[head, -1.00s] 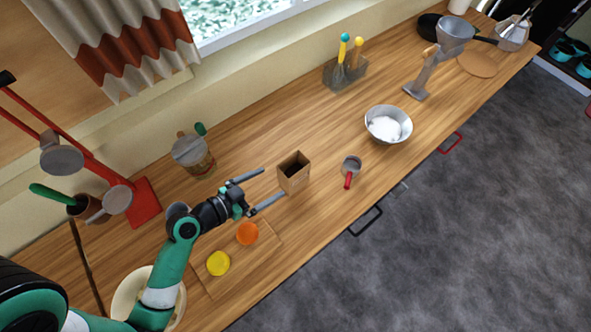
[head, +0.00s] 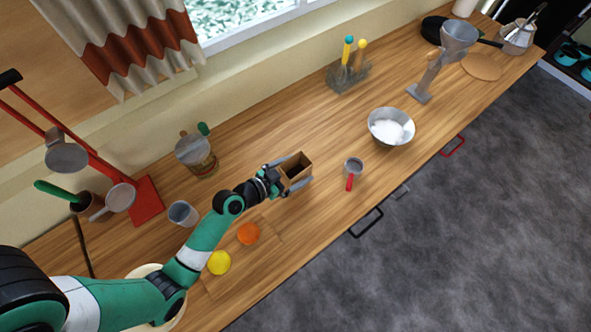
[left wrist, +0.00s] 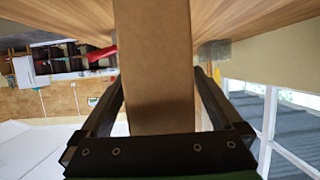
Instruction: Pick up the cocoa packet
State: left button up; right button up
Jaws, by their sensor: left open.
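The cocoa packet, a brown open-topped box (head: 297,172), stands upright on the wooden counter in the head view. Its brown side fills the middle of the left wrist view (left wrist: 155,65). My left gripper (head: 288,174) is open, with one finger on each side of the packet. In the left wrist view the fingers (left wrist: 158,85) flank the packet, and a narrow gap shows beside the right one. Whether the left one touches it I cannot tell. My right gripper is not in view.
A red-handled cup (head: 352,170) stands just right of the packet, and a metal bowl of white powder (head: 390,127) is farther right. A grey cup (head: 183,213), an orange (head: 248,233) and a yellow round item (head: 219,263) lie near my left arm. The counter behind the packet is clear.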

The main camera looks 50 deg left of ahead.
aim_at(306, 160)
pick_arm(q)
jog(key=c, duration=1.5)
jog(key=shift+r, duration=0.15)
notch_tip(306, 160, up, 4)
jog(key=shift+f+p, duration=0.25)
jog(key=shift+p, duration=0.4)
jog(key=s+d+r, duration=0.2)
jog(key=s+r, duration=0.1)
jog(key=s, duration=0.1)
jog(key=s+d+r+p, duration=0.1)
jog(key=s+r, duration=0.2)
jog(key=s, duration=0.1)
jog(key=s+d+r+p, duration=0.1)
jog(key=s+d+r, duration=0.1)
jog(key=s, duration=0.3)
jog(key=shift+d+r, duration=0.3)
jog(key=shift+r, duration=0.35)
